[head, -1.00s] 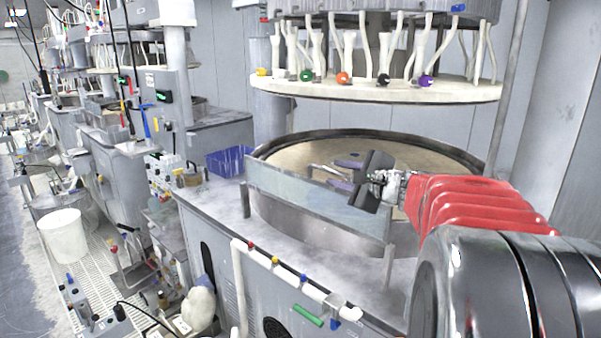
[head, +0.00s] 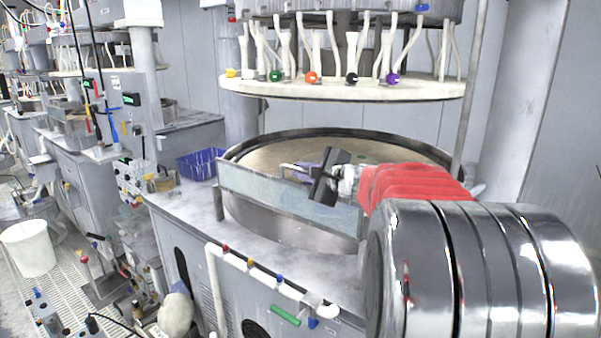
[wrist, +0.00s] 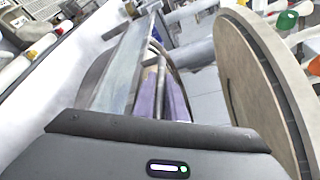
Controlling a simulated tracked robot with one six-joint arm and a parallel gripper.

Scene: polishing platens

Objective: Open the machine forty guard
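The guard (head: 285,197) is a pale, see-through panel standing along the front of the round platen basin. In the wrist view it runs as a long pale strip (wrist: 131,58) to the left of the fingers. My gripper (head: 303,172) is at the guard's top edge, toward its middle, with its dark body partly in front of the panel. In the wrist view its purple fingers (wrist: 162,100) show apart, with a thin grey bar (wrist: 161,74) between them. Whether the fingers touch the bar or the guard cannot be told.
The basin (head: 300,225) holds a tan platen (head: 270,160). Above hangs a pale round plate (head: 330,90) with coloured knobs; in the wrist view its face (wrist: 250,80) is close on the right. A blue basket (head: 199,163) stands on the counter's left. A white pipe (head: 270,270) runs along the front.

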